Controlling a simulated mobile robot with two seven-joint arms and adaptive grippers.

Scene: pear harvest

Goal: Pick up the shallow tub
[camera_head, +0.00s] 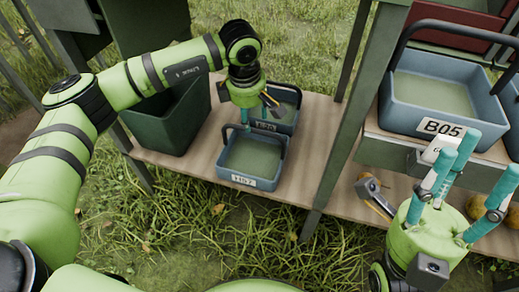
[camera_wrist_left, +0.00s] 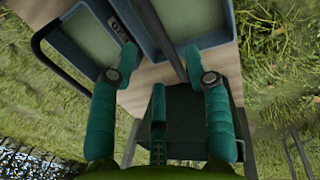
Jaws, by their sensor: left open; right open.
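One tub (camera_head: 250,182), with a label that is hard to read, sits at the front of the low wooden shelf. A second tub (camera_head: 291,126) stands just behind it, partly hidden by my left gripper. A larger tub (camera_head: 446,122) labelled B05 is on the right. I cannot tell for sure which is the shallow tub. My left gripper (camera_head: 258,118) is open and empty above the two left tubs; in the left wrist view its fingers (camera_wrist_left: 160,65) point toward their rims. My right gripper (camera_head: 488,157) is open in front of the B05 tub.
A dark green bin (camera_head: 178,122) stands left of the tubs; it also shows in the left wrist view (camera_wrist_left: 182,112). A green post (camera_head: 345,122) separates the left shelf (camera_head: 315,137) from the right one. Several yellowish fruits lie under the right shelf. Grass is in front.

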